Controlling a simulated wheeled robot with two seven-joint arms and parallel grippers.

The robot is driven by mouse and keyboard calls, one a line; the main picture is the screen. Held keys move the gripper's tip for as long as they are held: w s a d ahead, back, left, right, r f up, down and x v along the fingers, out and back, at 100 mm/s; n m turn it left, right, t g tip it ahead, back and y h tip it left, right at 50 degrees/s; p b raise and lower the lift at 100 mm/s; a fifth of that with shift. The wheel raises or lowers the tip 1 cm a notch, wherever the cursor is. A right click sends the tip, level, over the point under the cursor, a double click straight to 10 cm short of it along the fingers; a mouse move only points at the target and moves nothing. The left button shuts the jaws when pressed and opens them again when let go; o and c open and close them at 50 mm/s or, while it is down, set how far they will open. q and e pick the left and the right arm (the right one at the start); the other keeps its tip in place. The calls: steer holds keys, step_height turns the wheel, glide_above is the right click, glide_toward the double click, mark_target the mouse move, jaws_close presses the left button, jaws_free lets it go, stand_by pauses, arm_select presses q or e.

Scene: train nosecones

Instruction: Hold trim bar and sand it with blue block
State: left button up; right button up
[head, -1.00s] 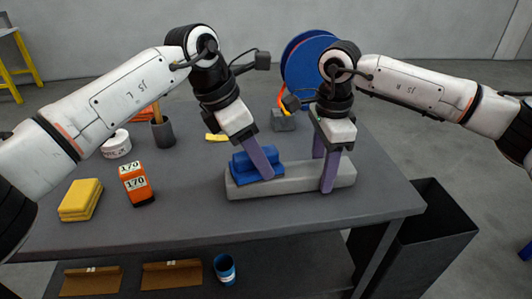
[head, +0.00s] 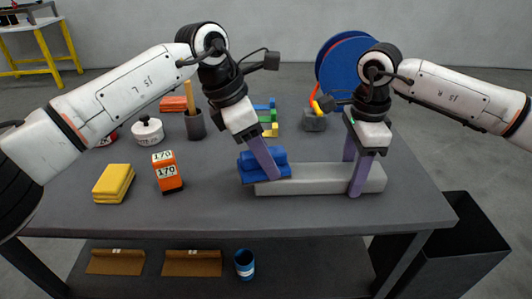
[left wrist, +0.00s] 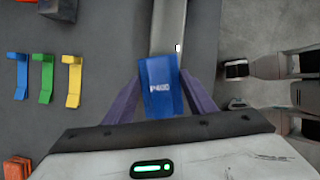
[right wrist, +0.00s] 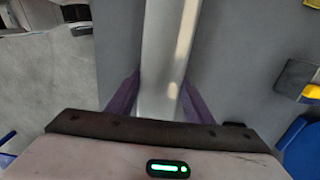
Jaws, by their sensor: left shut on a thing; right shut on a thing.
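The grey trim bar (head: 320,177) lies lengthwise across the table near its front edge. My right gripper (head: 357,178) is shut across the bar near its right end; in the right wrist view the bar (right wrist: 165,60) runs between its purple fingers. The blue block (head: 248,168) is at the bar's left end, overlapping it. My left gripper (head: 270,170) is shut on the block from above. In the left wrist view the block (left wrist: 160,85) sits between the fingers, with the bar (left wrist: 168,28) running beyond it. The block's contact with the bar's top cannot be seen clearly.
An orange box marked 170 (head: 167,173) and yellow pads (head: 114,183) are on the table (head: 220,215) at left. Behind are a white tin (head: 147,131), a dark cup (head: 195,125), coloured clips (head: 268,125) and a blue disc (head: 345,65). A black bin (head: 455,240) stands at right.

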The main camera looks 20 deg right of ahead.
arm_select(q)
steer(key=shift+r, duration=3)
steer(key=shift+r, duration=1.5)
arm_select(e)
steer(key=o, duration=1)
steer(key=shift+c, duration=0.2)
